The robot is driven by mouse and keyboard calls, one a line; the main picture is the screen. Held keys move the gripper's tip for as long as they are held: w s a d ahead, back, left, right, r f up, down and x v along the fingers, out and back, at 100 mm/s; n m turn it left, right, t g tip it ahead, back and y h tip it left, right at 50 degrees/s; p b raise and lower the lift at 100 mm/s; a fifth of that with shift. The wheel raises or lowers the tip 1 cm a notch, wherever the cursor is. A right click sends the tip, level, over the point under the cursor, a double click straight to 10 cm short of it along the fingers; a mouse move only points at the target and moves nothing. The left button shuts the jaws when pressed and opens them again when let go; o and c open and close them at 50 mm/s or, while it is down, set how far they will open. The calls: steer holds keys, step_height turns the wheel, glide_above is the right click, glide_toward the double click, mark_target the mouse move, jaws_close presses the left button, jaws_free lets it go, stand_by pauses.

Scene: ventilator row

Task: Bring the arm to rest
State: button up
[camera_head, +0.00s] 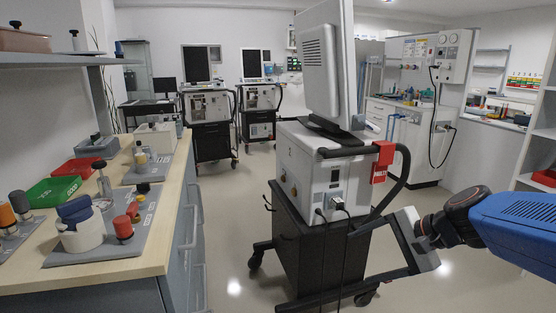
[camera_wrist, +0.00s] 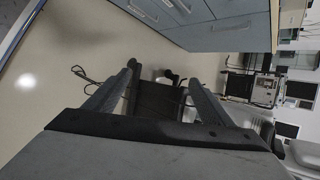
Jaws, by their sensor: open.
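My gripper (camera_head: 362,256) is at the right in the head view, at the end of my blue arm (camera_head: 520,222). It points left, towards the near ventilator cart (camera_head: 305,240). In the wrist view my gripper (camera_wrist: 162,74) has its two long dark fingers apart, with no object seen held between them. A dark shape, seemingly the cart (camera_wrist: 155,98), shows beyond and between the fingers. I cannot tell whether the fingers touch the cart.
The near ventilator (camera_head: 310,165) carries a screen (camera_head: 325,65) and a red tag (camera_head: 380,163). A wooden counter (camera_head: 150,255) with trays and jars runs along the left. Two more ventilators (camera_head: 207,105) stand at the back. Floor (camera_head: 228,220) is clear between counter and cart.

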steer(key=s+d+f+n+h, duration=0.2)
steer(key=s+d+n+h, duration=0.1)
steer(key=s+n, duration=0.3)
steer(key=s+d+f+n+g+h, duration=0.1)
steer(key=s+d+n+h, duration=0.3)
steer(key=s, duration=0.5)
steer(key=shift+s+d+f+n, duration=0.25)
steer(key=shift+f+n, duration=0.3)
steer(key=shift+n, duration=0.45)
stand_by(0.8)
